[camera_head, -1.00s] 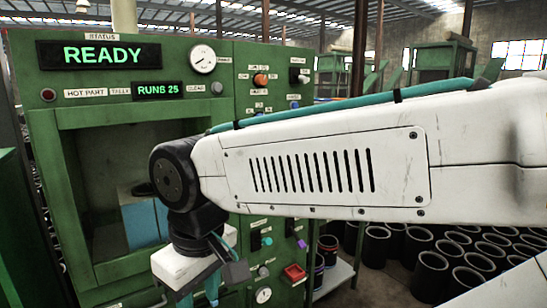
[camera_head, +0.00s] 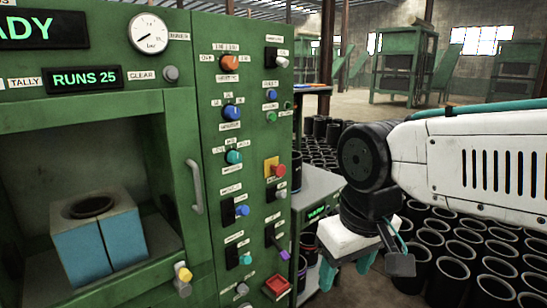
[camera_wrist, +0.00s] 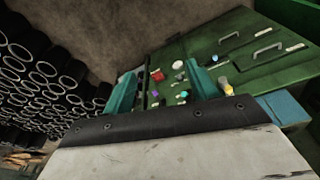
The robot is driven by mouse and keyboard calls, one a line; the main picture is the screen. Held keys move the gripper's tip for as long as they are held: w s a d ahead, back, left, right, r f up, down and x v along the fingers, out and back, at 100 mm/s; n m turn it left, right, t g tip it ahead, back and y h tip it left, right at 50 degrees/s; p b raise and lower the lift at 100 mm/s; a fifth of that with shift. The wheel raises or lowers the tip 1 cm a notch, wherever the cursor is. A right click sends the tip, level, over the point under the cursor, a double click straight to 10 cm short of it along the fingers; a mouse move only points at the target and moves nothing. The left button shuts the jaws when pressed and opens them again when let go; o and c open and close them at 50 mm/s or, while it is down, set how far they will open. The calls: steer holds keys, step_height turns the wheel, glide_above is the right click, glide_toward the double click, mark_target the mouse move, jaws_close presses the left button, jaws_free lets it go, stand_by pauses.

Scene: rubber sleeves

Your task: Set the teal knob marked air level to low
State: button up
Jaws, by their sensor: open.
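A teal round knob (camera_head: 234,156) sits on the green control panel (camera_head: 212,185), below a blue knob and an orange knob. Small white labels surround it, too small to read, as is its pointer setting. My gripper (camera_head: 347,270) hangs to the right of the panel, well apart from the knob, with teal fingers pointing down. In the wrist view my gripper (camera_wrist: 163,82) is open and empty, its two teal fingers spread. Panel controls show between and beyond the fingers there; I cannot tell which is the teal knob.
Nearby controls are an orange knob (camera_head: 230,62), a blue knob (camera_head: 231,112), a teal-tipped switch (camera_head: 246,258) and a red button (camera_head: 274,168). A door handle (camera_head: 195,187) sticks out left of the panel. Black sleeves (camera_head: 452,268) crowd the floor at right.

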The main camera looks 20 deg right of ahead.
steer(key=w+d+t+h, duration=0.1)
steer(key=w+d+t, duration=0.1)
steer(key=w, duration=0.6)
steer(key=w+d+t, duration=0.2)
steer(key=w+t, duration=0.1)
steer(key=w, duration=0.5)
steer(key=n+t+y, duration=0.4)
steer(key=t+y, duration=0.3)
steer(key=t, duration=0.3)
glide_toward(238, 159)
steer(key=x, duration=0.2)
steer(key=shift+h, duration=0.3)
steer(key=x, duration=0.7)
steer(key=shift+a, duration=0.2)
steer(key=c, duration=1)
